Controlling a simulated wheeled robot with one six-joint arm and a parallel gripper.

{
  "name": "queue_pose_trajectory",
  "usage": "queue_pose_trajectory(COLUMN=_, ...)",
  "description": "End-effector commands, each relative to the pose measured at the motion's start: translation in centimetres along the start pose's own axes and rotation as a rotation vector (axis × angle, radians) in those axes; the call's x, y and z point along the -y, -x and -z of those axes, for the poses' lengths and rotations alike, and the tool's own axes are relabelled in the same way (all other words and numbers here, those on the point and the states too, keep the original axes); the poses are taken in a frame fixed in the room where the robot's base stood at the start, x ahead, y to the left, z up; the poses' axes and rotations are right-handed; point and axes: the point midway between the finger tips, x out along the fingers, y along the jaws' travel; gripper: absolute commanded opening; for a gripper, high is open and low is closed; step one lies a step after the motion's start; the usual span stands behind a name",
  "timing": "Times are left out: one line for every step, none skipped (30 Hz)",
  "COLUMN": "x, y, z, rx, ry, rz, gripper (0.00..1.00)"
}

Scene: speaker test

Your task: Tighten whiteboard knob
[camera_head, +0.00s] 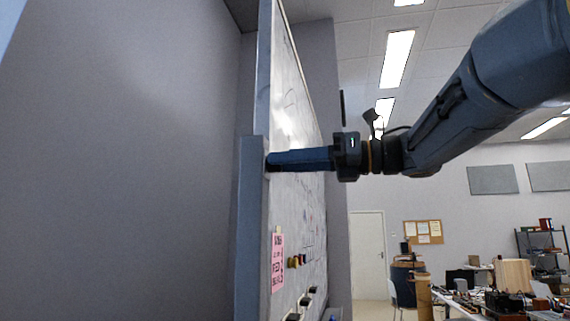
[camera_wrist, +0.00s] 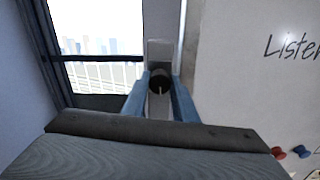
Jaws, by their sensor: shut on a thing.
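The whiteboard (camera_head: 289,120) stands edge-on in the head view, with my gripper (camera_head: 270,161) reaching its frame post (camera_head: 251,215) from the right. In the wrist view the whiteboard surface (camera_wrist: 250,75) is at the right, with handwriting on it. The dark round knob (camera_wrist: 160,80) sits on the pale frame post (camera_wrist: 159,52), between the two blue fingers of my gripper (camera_wrist: 160,88). The fingers are shut on the knob, one on each side. A pale line marks the knob's face. In the head view the knob is hidden by the fingers.
A pink note (camera_head: 278,262) and several magnets (camera_head: 297,261) are on the board. A red magnet (camera_wrist: 278,152) and a blue one (camera_wrist: 302,151) show in the wrist view. A window (camera_wrist: 95,45) is at left. A cluttered table (camera_head: 500,302) stands far right.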

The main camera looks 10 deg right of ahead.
Motion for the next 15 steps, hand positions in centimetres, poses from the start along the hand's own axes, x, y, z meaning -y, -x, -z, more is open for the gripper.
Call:
queue_pose_trajectory(x=0.02, y=0.01, z=-0.01, rx=0.000, ry=-0.005, rz=0.001, gripper=0.03)
queue_pose_trajectory(x=0.02, y=0.01, z=0.00, rx=0.000, ry=-0.009, rz=0.001, gripper=0.03)
queue_pose_trajectory(x=0.02, y=0.01, z=0.00, rx=0.000, ry=-0.017, rz=0.001, gripper=0.03)
queue_pose_trajectory(x=0.03, y=0.01, z=0.01, rx=0.000, ry=-0.024, rz=0.001, gripper=0.03)
queue_pose_trajectory(x=0.04, y=0.01, z=0.02, rx=0.000, ry=-0.034, rz=0.001, gripper=0.03)
queue_pose_trajectory(x=0.05, y=0.01, z=0.03, rx=0.001, ry=-0.049, rz=0.001, gripper=0.03)
queue_pose_trajectory(x=0.06, y=0.01, z=0.04, rx=0.001, ry=-0.063, rz=0.000, gripper=0.03)
queue_pose_trajectory(x=0.07, y=0.01, z=0.05, rx=0.001, ry=-0.078, rz=0.000, gripper=0.03)
queue_pose_trajectory(x=0.08, y=0.01, z=0.07, rx=0.001, ry=-0.101, rz=0.000, gripper=0.03)
queue_pose_trajectory(x=0.09, y=0.01, z=0.08, rx=0.001, ry=-0.120, rz=0.000, gripper=0.03)
queue_pose_trajectory(x=0.10, y=0.01, z=0.09, rx=0.001, ry=-0.140, rz=0.000, gripper=0.03)
queue_pose_trajectory(x=0.12, y=0.01, z=0.10, rx=0.001, ry=-0.170, rz=0.000, gripper=0.03)
queue_pose_trajectory(x=0.13, y=0.01, z=0.10, rx=0.001, ry=-0.195, rz=0.000, gripper=0.03)
queue_pose_trajectory(x=0.13, y=0.01, z=0.10, rx=0.001, ry=-0.220, rz=0.000, gripper=0.03)
queue_pose_trajectory(x=0.14, y=0.01, z=0.09, rx=0.001, ry=-0.255, rz=0.000, gripper=0.03)
